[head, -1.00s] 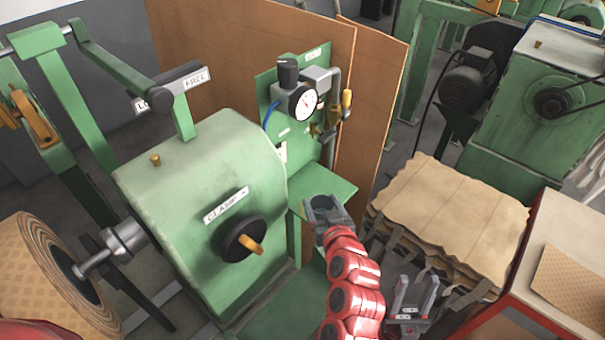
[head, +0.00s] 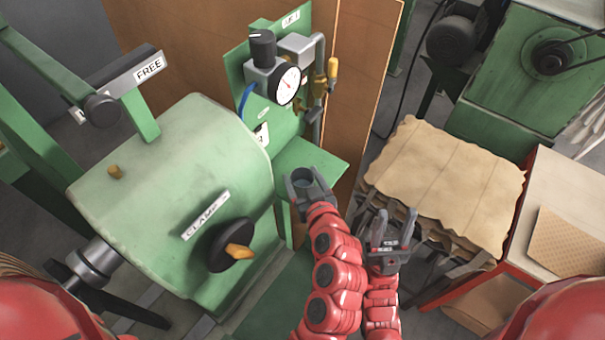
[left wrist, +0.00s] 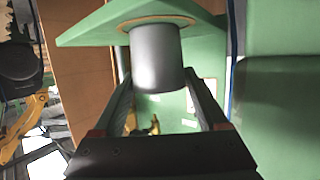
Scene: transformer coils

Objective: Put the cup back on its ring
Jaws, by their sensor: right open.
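The grey cup (head: 302,181) is between the fingers of my left gripper (head: 309,187), at the front of the green shelf (head: 322,163). In the left wrist view, which looks upside down, the cup (left wrist: 157,62) is upright with a finger close against each side. Its base lies within the brown ring (left wrist: 124,28) on the shelf (left wrist: 85,32); I cannot tell whether it rests there or is slightly above. My left gripper appears shut on the cup. My right gripper (head: 393,230) is open and empty, to the right of the left one and lower in the picture.
A gauge (head: 286,85) and yellow-handled valves (head: 332,70) are on the panel behind the shelf. The green clamp housing (head: 170,180) with its black knob (head: 222,248) stands left. Stacked brown sheets (head: 445,180) lie to the right.

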